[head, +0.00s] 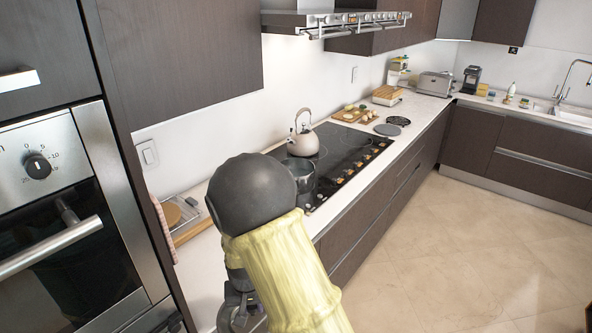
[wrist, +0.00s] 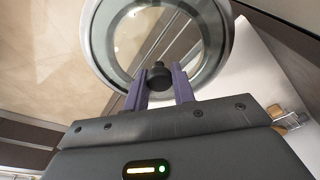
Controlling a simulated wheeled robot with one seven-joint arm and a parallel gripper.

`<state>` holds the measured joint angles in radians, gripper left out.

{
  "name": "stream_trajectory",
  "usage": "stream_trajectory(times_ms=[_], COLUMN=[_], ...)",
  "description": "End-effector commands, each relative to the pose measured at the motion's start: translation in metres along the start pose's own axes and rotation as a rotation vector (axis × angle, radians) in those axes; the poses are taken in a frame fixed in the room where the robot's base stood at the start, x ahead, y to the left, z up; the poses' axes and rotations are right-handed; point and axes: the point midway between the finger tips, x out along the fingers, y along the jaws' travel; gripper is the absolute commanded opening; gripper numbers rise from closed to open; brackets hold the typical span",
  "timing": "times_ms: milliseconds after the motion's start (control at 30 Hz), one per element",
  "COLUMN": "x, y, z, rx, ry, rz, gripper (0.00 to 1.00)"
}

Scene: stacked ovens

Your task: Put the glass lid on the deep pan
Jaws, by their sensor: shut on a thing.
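The glass lid (wrist: 190,48) is a clear disc with a grey rim and a dark knob. My gripper (wrist: 159,84) is shut on the knob, with one purple finger on each side. In the head view, part of the lid (head: 243,322) shows at the bottom edge, low in front of the counter, mostly hidden by my arm. The deep pan (head: 303,181) is a dark metal pot on the near part of the black cooktop (head: 345,150). My arm covers its left side. My gripper and the lid are apart from it, nearer to me.
A cream kettle (head: 302,141) stands on the cooktop just behind the pan. A board with food (head: 355,114) and a dark round plate (head: 398,121) lie farther back. A wooden board (head: 185,218) lies on the near counter. An oven (head: 60,230) stands at left. The floor at right is clear.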

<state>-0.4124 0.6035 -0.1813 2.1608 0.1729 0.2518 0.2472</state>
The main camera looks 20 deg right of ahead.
Motion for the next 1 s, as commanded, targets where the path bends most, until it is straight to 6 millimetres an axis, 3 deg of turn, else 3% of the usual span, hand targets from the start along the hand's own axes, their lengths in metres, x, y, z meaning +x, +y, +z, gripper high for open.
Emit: stream_trajectory(times_ms=[400,667,1000], x=[0.089,0.137,0.137], y=[0.065,0.099,0.099], z=[-0.005,-0.008,-0.010], rx=[-0.083,-0.135,-0.143], ry=[-0.004,-0.002,0.003], rz=[-0.013,-0.021,-0.022], gripper=[0.00,0.00,0.00])
